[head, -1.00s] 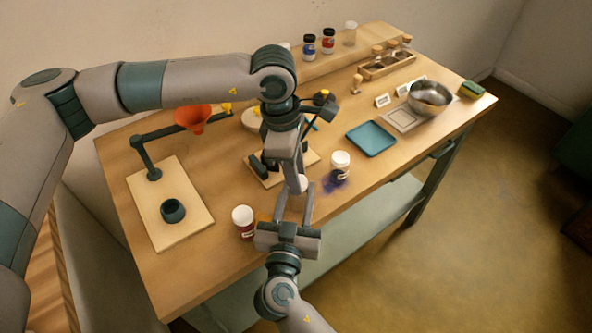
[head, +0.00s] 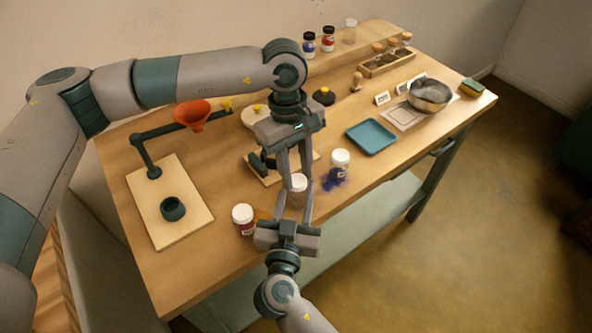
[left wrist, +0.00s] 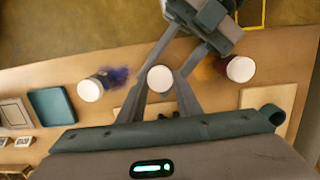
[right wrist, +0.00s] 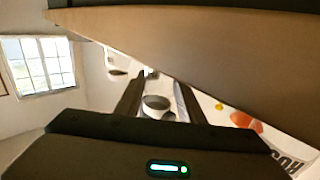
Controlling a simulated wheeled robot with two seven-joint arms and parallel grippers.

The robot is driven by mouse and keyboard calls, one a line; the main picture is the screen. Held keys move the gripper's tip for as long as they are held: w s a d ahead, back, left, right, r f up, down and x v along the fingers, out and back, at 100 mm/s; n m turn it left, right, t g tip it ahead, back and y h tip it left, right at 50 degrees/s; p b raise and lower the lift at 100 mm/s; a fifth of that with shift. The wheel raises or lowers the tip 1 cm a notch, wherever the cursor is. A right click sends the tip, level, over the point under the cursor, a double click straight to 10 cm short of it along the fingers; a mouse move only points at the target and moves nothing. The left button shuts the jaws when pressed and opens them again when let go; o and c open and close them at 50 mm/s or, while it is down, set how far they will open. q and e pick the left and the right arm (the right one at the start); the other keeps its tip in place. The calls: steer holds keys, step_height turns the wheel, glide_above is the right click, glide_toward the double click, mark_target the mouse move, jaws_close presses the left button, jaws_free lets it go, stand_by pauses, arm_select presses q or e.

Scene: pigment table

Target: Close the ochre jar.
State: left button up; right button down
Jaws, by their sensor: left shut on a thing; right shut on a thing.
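A white round lid (head: 298,182) sits between my two grippers in the head view; it also shows in the left wrist view (left wrist: 160,79). My left gripper (head: 296,176) points down from above and is shut on this lid. My right gripper (head: 297,192) reaches in from the front and is shut on the jar beneath it, taken as the ochre jar. The fingers mostly hide the jar body, so its colour is unclear. The right wrist view shows a pale rounded part (right wrist: 157,102) between the fingers. I cannot tell whether the lid is fully seated.
A red-labelled jar (head: 243,219) with a white lid stands left of my right gripper, near spilled ochre powder (head: 263,215). A blue jar (head: 340,165) with a white lid stands to the right, beside blue powder (head: 331,184). A teal tray (head: 371,136) lies further right.

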arm_select(q)
steer(key=m, duration=0.6)
steer(key=shift+d+y, duration=0.1)
steer(key=shift+y, duration=0.3)
steer(key=m+y, duration=0.1)
steer(key=m, duration=0.4)
steer(key=shift+d+m, duration=0.1)
steer(key=shift+m, duration=0.3)
steer(key=m, duration=0.6)
steer(key=shift+y, duration=0.3)
steer(key=m+t, duration=0.1)
steer(key=m, duration=0.4)
steer(key=shift+s+d+m, duration=0.1)
steer(key=shift+m, duration=0.3)
steer(key=o, duration=1)
steer(key=shift+r, duration=2.2)
